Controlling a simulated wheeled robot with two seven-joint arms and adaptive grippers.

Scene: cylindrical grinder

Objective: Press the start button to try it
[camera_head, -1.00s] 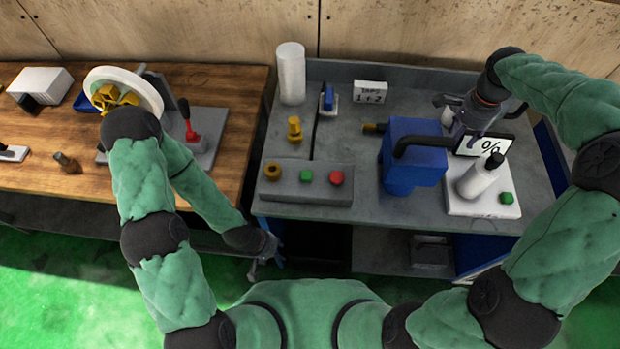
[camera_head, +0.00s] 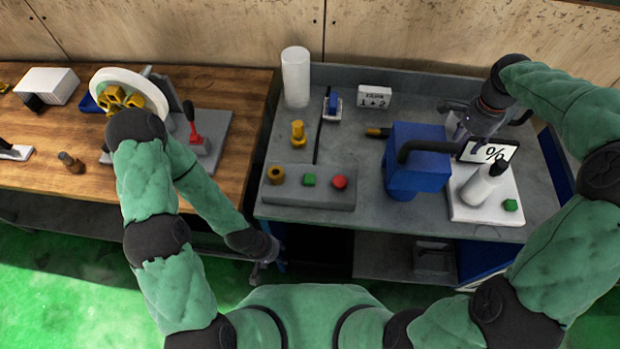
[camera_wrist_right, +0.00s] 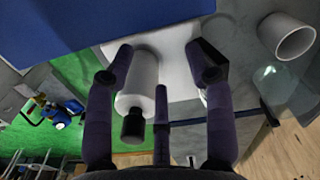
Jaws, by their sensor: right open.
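A grey control box (camera_head: 335,194) on the grey bench carries a green button (camera_head: 309,180), a red button (camera_head: 340,183) and a brass-coloured knob (camera_head: 276,175). A second green button (camera_head: 510,205) is on the white base at the right. Which is the start button is not readable. My right gripper (camera_head: 460,130) is open, behind the % display and right of the blue machine (camera_head: 417,165). In the right wrist view its spread fingers (camera_wrist_right: 160,65) flank the white bottle, without clear contact. My left gripper (camera_head: 265,268) hangs low before the bench; its finger state is unclear.
A white bottle with black cap (camera_head: 480,186) stands on the white base (camera_head: 465,210), beside the % display (camera_head: 489,151). A wooden table (camera_head: 240,100) is left.

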